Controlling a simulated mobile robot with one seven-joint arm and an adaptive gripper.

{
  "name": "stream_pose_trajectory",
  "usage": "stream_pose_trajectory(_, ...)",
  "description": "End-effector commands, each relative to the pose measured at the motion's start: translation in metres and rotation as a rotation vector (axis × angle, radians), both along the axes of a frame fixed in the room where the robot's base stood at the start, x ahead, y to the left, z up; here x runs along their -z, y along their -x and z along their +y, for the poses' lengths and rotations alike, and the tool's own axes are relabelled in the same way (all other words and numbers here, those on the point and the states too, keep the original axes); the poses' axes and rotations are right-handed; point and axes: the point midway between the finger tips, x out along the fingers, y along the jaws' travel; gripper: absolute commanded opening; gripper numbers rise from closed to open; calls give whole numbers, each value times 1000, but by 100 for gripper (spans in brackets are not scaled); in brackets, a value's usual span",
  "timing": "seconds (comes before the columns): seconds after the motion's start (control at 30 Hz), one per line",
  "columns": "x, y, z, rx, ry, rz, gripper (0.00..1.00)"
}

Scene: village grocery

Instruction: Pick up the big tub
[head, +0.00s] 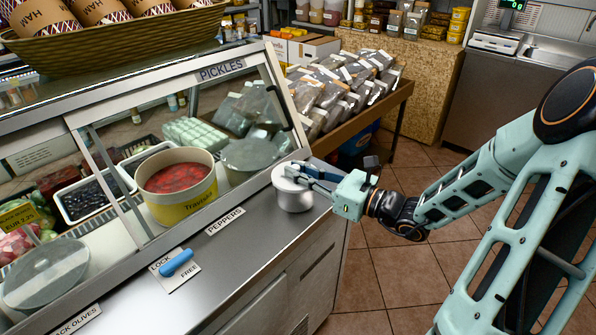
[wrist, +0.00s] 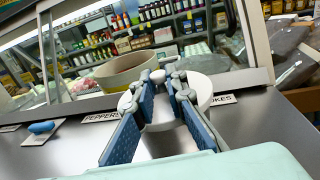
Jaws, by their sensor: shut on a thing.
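A big yellow tub (head: 184,212) with a cream rim, red contents and a "TOURSI" label stands open inside the glass-fronted counter case. Its cream wall also shows in the wrist view (wrist: 112,76), behind the glass. My gripper (head: 287,170) is away to the right of this tub, outside the glass. It is shut on the small knob of a round pale lid (wrist: 203,86). The lid is at the top of a small silvery canister (head: 294,201) at the counter's right end. In the wrist view my gripper (wrist: 160,84) hides part of the lid.
A blue handle (head: 177,262) lies on a "LOCK / FREE" plate on the steel ledge (head: 222,275). Slanted glass and metal frames enclose the case. Bagged goods (head: 335,90) fill a stand behind; tiled floor is clear at right.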

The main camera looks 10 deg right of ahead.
Motion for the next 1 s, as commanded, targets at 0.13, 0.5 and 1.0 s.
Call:
stream_pose_trajectory(0.13, -20, -1, 0, 0, -1, -2, 0)
stream_pose_trajectory(0.5, -79, 35, 1, -1, -3, -6, 0)
stream_pose_trajectory(1.0, -129, 122, -1, 0, -9, -7, 0)
